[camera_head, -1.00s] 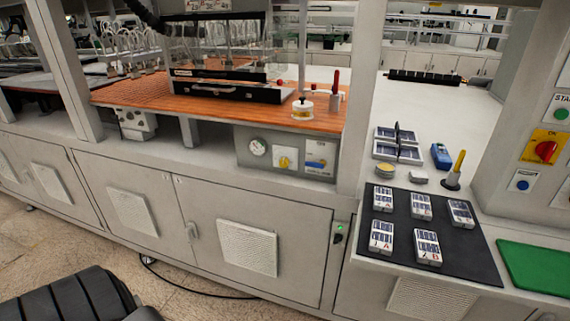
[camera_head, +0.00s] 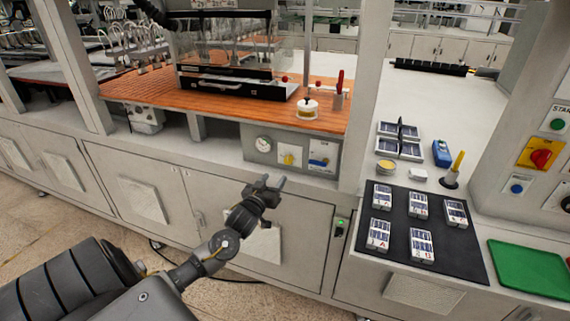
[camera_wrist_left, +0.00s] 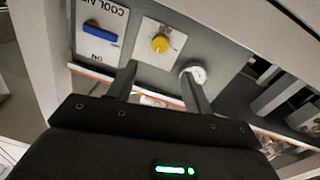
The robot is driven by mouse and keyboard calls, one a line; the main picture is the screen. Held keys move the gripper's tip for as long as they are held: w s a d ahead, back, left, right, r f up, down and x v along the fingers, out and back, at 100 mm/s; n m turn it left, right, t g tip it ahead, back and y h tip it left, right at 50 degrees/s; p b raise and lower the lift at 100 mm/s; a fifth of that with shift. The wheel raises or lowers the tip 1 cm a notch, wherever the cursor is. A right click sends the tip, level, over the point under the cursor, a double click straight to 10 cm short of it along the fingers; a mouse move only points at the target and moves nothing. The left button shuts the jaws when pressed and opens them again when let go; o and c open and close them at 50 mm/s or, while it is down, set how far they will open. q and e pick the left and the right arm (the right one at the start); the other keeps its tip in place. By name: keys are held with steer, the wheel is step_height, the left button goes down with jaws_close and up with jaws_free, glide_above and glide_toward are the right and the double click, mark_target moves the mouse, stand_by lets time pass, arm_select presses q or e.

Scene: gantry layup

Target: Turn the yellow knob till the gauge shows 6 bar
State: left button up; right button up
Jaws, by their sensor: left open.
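The yellow knob (camera_head: 288,160) sits on a white plate on the grey panel below the orange worktop. It also shows in the left wrist view (camera_wrist_left: 160,43), ahead of the fingers. The round white gauge (camera_head: 263,144) is left of the knob in the head view; in the wrist view the gauge (camera_wrist_left: 196,74) is partly behind a finger. Its needle is too small to read. My left gripper (camera_head: 270,182) is open and empty, in front of and below the panel, apart from the knob. Its two fingers (camera_wrist_left: 158,88) show in the wrist view. My right gripper is not in view.
A blue lever (camera_head: 319,162) labelled COOL AIR is right of the knob. The worktop edge (camera_head: 200,108) overhangs the panel. Cabinet doors (camera_head: 130,180) stand below. A dark mat (camera_head: 400,240) with several battery-like packs lies on the right.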

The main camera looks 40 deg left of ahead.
mark_target(287, 161)
arm_select(q)
steer(key=p+x, duration=0.2)
steer(key=x, duration=0.8)
steer(key=shift+w+f, duration=0.1)
steer(key=shift+w, duration=0.15)
steer(key=c, duration=1)
